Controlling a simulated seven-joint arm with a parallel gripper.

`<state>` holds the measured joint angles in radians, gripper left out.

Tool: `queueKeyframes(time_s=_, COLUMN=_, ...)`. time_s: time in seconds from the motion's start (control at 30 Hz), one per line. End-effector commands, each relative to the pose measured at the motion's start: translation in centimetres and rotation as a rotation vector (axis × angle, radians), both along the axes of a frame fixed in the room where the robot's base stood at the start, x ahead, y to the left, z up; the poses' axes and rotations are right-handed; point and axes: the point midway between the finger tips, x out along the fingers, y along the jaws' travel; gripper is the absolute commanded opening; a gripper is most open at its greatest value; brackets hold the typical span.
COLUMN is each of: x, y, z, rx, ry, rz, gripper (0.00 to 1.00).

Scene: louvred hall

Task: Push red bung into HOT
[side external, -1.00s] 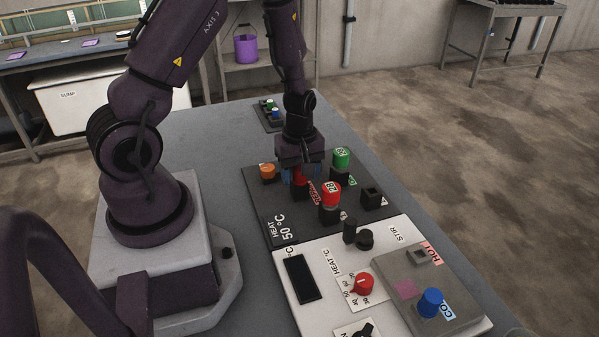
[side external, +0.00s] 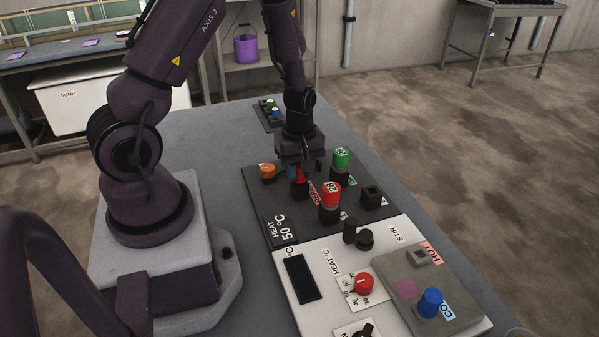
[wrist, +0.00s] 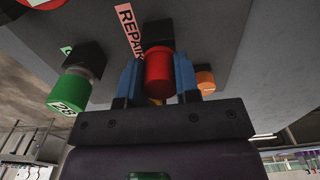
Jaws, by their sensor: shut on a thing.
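The red bung (wrist: 160,75) is between the blue fingers of my gripper (wrist: 159,63), which is shut on it. In the side view my gripper (side external: 298,172) is at the REPAIR label, and the bung is mostly hidden by the fingers. A black socket (wrist: 160,32) is right at the bung's far end; I cannot tell whether the bung is still seated in it. The HOT socket (side external: 420,257) is a grey square holder with an open top, beside the pink HOT label (side external: 432,251), on a grey block at lower right. My gripper is well away from it.
A numbered red cylinder (side external: 331,194) and a green one (side external: 341,158) stand in black sockets close to my gripper. An orange knob (side external: 267,171) is to the left. An empty black socket (side external: 371,197), a black knob (side external: 365,239) and a blue bung (side external: 430,302) stand nearer the front.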

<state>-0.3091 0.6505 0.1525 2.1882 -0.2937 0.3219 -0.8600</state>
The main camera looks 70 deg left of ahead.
Motion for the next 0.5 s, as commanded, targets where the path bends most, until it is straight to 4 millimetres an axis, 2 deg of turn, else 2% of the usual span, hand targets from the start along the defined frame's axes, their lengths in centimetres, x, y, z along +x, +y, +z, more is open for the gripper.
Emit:
queueKeyframes(time_s=0.13, x=0.1, y=0.0, z=0.9, rx=0.002, ry=-0.004, rz=-0.001, gripper=0.00)
queueKeyframes(time_s=0.5, x=0.1, y=0.0, z=5.5, rx=0.002, ry=-0.005, rz=-0.001, gripper=0.00)
